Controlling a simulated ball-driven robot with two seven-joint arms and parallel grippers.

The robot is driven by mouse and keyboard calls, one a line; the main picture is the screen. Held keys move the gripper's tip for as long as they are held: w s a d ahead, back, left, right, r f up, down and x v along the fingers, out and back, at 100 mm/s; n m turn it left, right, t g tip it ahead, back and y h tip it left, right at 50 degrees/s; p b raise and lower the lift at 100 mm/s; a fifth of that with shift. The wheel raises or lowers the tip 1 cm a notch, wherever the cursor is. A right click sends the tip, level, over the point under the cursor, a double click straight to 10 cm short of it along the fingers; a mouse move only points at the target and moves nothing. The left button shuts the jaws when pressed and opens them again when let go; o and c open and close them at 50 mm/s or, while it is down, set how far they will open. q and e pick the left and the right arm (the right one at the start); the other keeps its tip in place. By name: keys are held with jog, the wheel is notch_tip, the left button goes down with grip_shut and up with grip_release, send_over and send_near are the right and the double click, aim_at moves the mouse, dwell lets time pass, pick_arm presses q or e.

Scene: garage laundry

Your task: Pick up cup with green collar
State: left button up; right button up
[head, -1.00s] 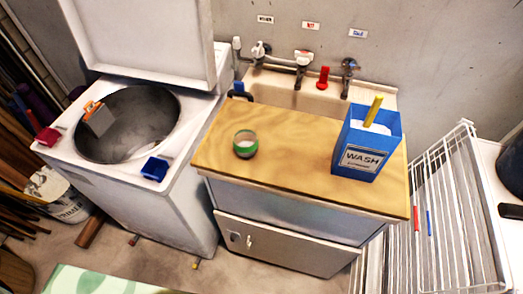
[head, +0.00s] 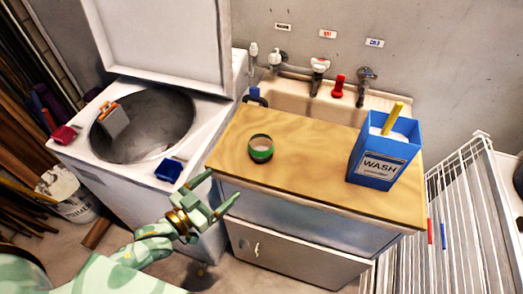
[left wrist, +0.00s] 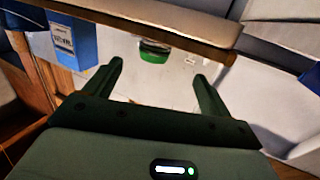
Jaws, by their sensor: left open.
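The cup with green collar (head: 261,149) stands upright on the left part of the wooden counter top (head: 300,163). It is small and dark-rimmed with a green band. My left gripper (head: 224,184) is open and empty, in front of the counter's left front edge, to the lower left of the cup and apart from it. My right gripper is not in view.
A blue WASH box (head: 382,160) with a yellow handle stands on the counter's right side. The open washer (head: 145,125) is on the left, with a blue block (head: 168,170) on its near corner. A white wire rack (head: 465,205) stands at right. The counter between cup and box is clear.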

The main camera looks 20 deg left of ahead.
aim_at(254, 154)
pick_arm(q)
jog(key=shift+h, duration=0.3)
jog(key=x, duration=0.3)
jog(key=r+b+x, duration=0.1)
jog(key=x, duration=0.3)
jog(key=r+x, duration=0.1)
jog(key=x, duration=0.2)
jog(key=shift+w+d+r, duration=0.1)
jog(key=shift+w+d, duration=0.2)
jog(key=shift+d, duration=0.05)
jog(key=x, duration=0.3)
jog(key=b+x, duration=0.1)
jog(key=x, duration=0.2)
jog(key=shift+a+r, duration=0.1)
jog(key=shift+r, duration=0.1)
jog(key=c, duration=1)
